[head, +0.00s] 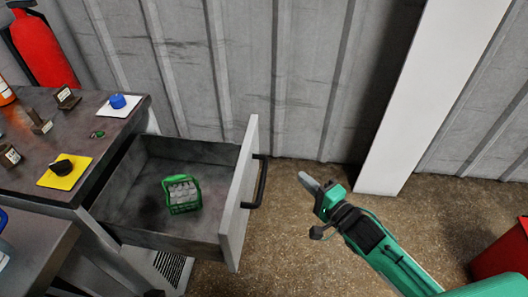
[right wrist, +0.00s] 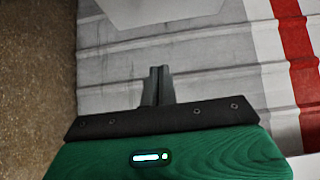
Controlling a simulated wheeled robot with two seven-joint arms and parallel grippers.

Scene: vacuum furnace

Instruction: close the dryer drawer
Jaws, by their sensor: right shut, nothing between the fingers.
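The dryer drawer (head: 239,195) stands pulled out from under the dark-topped bench in the head view. Its pale front panel carries a dark handle (head: 262,182) on the outer side. A green basket (head: 183,209) with pale contents sits inside the drawer. My right gripper (head: 310,184) is shut and empty, to the right of the handle and apart from it. In the right wrist view its two fingers (right wrist: 157,85) are together with nothing between them. My left gripper is in neither view.
The bench top (head: 75,130) holds a yellow mat (head: 83,172), a white mat (head: 105,107), a blue item (head: 118,100) and small dark blocks. A fire extinguisher (head: 42,50) stands at the back left. A white post (head: 410,100) and a red bin (head: 506,250) are on the right.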

